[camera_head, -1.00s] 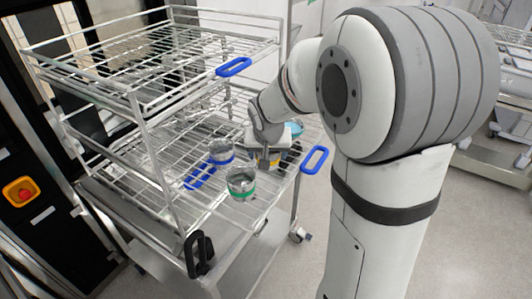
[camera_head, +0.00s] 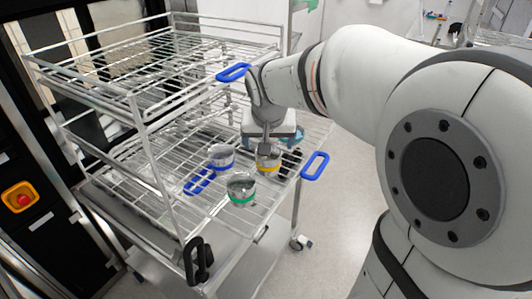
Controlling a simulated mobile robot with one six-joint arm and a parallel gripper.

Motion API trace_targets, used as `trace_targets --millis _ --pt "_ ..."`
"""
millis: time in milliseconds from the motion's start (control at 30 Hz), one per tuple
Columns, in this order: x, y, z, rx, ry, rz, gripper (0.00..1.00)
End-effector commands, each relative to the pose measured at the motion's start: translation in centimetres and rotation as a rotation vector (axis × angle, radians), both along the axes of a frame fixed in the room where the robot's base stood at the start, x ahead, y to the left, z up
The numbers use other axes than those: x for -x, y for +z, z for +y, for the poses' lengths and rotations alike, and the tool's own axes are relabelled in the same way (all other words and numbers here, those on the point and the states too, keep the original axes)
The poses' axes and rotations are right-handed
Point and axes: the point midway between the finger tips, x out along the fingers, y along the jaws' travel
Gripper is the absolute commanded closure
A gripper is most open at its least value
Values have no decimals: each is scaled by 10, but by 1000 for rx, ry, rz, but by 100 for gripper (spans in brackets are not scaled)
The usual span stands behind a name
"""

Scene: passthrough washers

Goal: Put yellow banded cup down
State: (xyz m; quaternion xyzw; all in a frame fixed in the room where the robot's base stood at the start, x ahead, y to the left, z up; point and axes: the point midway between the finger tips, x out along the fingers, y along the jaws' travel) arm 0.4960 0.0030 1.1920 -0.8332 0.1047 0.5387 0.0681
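The yellow banded cup (camera_head: 268,163) is at the right part of the cart's lower wire rack (camera_head: 222,205), beside the other cups. It looks upright, with its band clearly visible. My gripper (camera_head: 266,149) points down at it, its fingers at the cup's rim. Whether the fingers are shut on the cup or apart from it is too small to tell. Whether the cup's base touches the rack is also unclear.
A blue banded cup (camera_head: 222,158) stands left of the yellow one and a green banded cup (camera_head: 241,190) stands in front. Blue handles (camera_head: 315,166) mark the rack edges. An upper wire shelf (camera_head: 160,75) overhangs the back left.

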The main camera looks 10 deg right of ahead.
Motion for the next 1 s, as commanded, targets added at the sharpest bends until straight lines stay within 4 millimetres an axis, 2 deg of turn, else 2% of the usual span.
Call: trace_targets --millis 100,267,367,600,700,833,1000 --pt "6 15 2 0 0 -3 16" --pt "18 23 2 0 6 4 16" --pt "43 20 -2 1 34 21 16" --pt "139 -7 -10 -2 159 85 16" --pt "170 -20 -10 -5 205 106 16" --pt "193 -31 -3 -10 243 120 16" --pt "199 -35 -3 -10 257 126 16"
